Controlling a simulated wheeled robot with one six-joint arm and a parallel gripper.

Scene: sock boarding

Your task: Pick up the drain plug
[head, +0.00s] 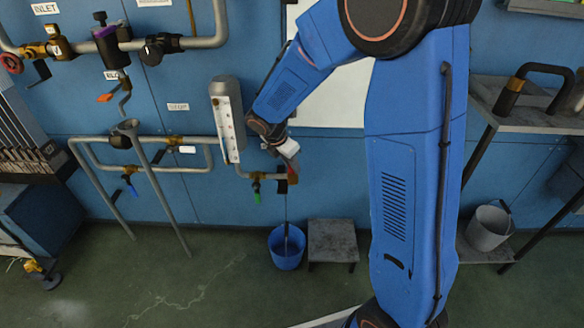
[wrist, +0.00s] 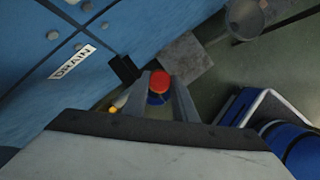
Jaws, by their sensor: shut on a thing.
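The drain plug shows as a round red cap (wrist: 160,80) between the two grey fingers in the wrist view. My gripper (wrist: 161,88) is shut on it. The plug is small and mostly hidden there. I cannot tell whether it is still seated in the pipe fitting. A thin vertical line runs from below the fitting down to a blue bucket (head: 288,260); I cannot tell what it is.
A white gauge panel (head: 227,120) is close to my wrist at left. Pipes and valves (head: 120,140) cover the blue wall. A grey bucket (head: 488,228) stands at right by a shelf rack (head: 535,115).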

